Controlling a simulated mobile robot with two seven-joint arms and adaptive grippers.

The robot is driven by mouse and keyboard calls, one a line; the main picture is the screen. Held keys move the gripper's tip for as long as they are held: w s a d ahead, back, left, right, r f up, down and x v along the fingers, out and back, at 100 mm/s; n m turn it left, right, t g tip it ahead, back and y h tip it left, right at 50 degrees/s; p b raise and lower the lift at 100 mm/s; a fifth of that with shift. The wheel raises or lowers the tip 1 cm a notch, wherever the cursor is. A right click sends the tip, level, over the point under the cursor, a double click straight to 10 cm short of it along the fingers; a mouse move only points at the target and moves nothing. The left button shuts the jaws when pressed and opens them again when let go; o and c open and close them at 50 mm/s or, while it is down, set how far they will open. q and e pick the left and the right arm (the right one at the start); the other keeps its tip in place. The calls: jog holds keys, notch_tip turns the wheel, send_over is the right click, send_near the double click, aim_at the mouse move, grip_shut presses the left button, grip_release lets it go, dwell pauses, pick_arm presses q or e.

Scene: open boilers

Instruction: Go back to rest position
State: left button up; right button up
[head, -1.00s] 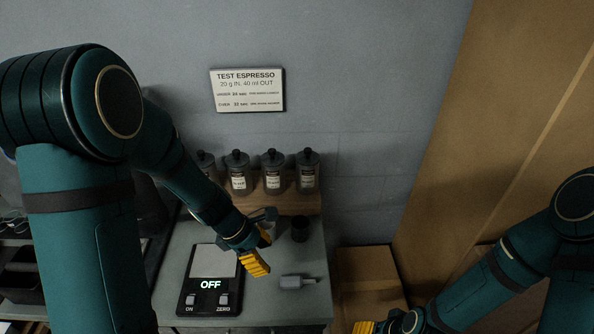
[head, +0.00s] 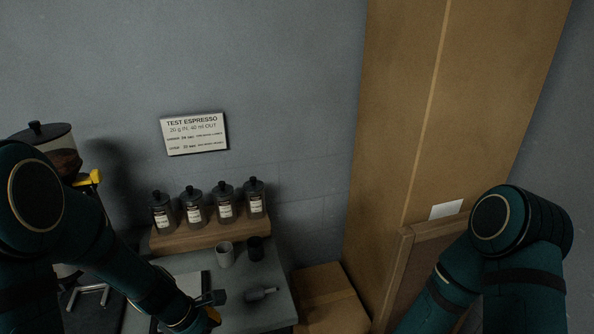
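My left arm comes in from the left and reaches down over the counter (head: 268,308). My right arm is at the lower right, bent downward. My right gripper is out of view below the frame.
Several lidded jars (head: 224,202) stand on a wooden shelf (head: 205,238). A light cup (head: 225,255), a dark cup (head: 256,248) and a small grey tool (head: 262,294) are on the counter. A grinder (head: 48,142) stands at left. Cardboard boxes (head: 328,294) and a tall brown panel (head: 400,110) are right.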

pick_arm(q)
jog(key=s+d+f+m, duration=0.2)
jog(key=d+f+m, duration=0.2)
jog(key=f+m, duration=0.2)
jog(key=s+d+f+m+t, duration=0.1)
jog(key=s+d+f+m, duration=0.2)
jog(key=f+m, duration=0.3)
jog(key=d+m, duration=0.1)
jog(key=m, duration=0.4)
jog(key=shift+s+d+f+y, duration=0.15)
jog(key=shift+d+f+y, duration=0.15)
